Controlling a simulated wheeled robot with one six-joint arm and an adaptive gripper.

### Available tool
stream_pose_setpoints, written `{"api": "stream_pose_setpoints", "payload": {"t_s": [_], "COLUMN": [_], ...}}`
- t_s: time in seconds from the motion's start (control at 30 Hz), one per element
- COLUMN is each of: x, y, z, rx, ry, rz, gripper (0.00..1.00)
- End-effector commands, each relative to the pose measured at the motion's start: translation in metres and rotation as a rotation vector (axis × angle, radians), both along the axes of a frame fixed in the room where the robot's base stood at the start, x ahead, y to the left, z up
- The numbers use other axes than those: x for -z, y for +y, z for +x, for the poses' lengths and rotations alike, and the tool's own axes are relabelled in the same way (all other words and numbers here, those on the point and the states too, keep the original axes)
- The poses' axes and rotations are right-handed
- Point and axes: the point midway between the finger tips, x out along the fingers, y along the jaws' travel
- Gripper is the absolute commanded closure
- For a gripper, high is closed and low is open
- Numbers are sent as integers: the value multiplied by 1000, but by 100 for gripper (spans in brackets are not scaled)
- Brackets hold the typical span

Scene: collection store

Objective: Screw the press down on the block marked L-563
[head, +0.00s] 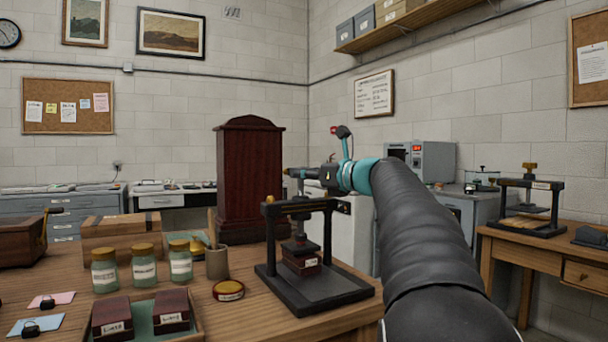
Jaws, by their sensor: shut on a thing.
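A black press (328,238) stands on the wooden table in front of my arm. Its plate rests on or just above a dark red block (303,266) on the press base; I cannot tell if they touch. The block has a white label too small to read surely. My gripper (299,173) reaches in from the right at the top of the press screw (300,188). It is shut on the press handle, with a brass-coloured end (286,171) showing to its left. The fingers and most of the handle are hard to make out.
Two dark red labelled blocks (112,316) sit in a green-lined tray at the front left. Several glass jars (144,270), a cup (217,263) and a round tin (228,290) stand left of the press. A tall wooden case (248,185) rises behind. Another press (532,205) stands on the right table.

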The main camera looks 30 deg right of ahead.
Motion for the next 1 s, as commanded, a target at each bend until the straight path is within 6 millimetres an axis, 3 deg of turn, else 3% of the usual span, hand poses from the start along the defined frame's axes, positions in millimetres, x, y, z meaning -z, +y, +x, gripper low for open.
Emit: {"api": "stream_pose_setpoints", "payload": {"t_s": [0.5, 1.0], "x": [-1, 0], "y": [6, 7], "z": [-1, -1], "rx": [391, 553], "ry": [0, -1], "rz": [-2, -1], "gripper": [100, 100]}}
